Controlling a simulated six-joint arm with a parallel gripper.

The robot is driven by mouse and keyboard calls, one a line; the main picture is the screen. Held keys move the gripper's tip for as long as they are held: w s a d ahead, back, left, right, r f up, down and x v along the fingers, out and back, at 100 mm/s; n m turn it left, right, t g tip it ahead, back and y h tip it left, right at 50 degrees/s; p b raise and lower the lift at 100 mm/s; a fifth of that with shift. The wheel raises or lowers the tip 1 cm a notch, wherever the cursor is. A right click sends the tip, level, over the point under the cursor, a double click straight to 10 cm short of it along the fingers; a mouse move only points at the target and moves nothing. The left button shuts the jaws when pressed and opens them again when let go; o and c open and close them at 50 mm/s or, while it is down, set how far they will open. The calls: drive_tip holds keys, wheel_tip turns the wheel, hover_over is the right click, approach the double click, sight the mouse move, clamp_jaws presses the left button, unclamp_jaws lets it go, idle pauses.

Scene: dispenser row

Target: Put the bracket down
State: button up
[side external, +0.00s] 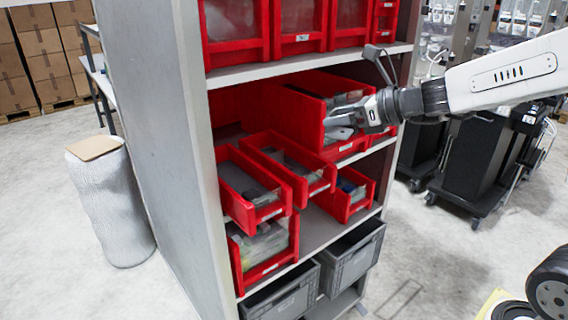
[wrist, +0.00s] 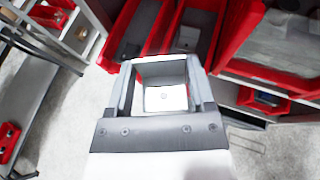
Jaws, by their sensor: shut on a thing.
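The fingers hide part of the bracket's edges.
Open red bins (side external: 250,187) with small parts stick out from the middle shelf, and a taller red bin (side external: 300,112) stands behind the gripper. Grey crates (side external: 350,255) sit on the lower shelf. The grey shelf side panel (side external: 165,140) stands at left.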

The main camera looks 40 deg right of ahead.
drive_tip(key=w+f, duration=0.9)
drive_tip(key=w, duration=0.4)
drive_tip(key=shift+w+a+f, duration=0.15)
drive_tip(key=shift+w, duration=0.1)
drive_tip(key=shift+f, duration=0.1)
drive_tip(key=shift+w+f, duration=0.2)
drive_tip(key=shift+f, duration=1.55)
drive_tip(key=shift+f, duration=0.65)
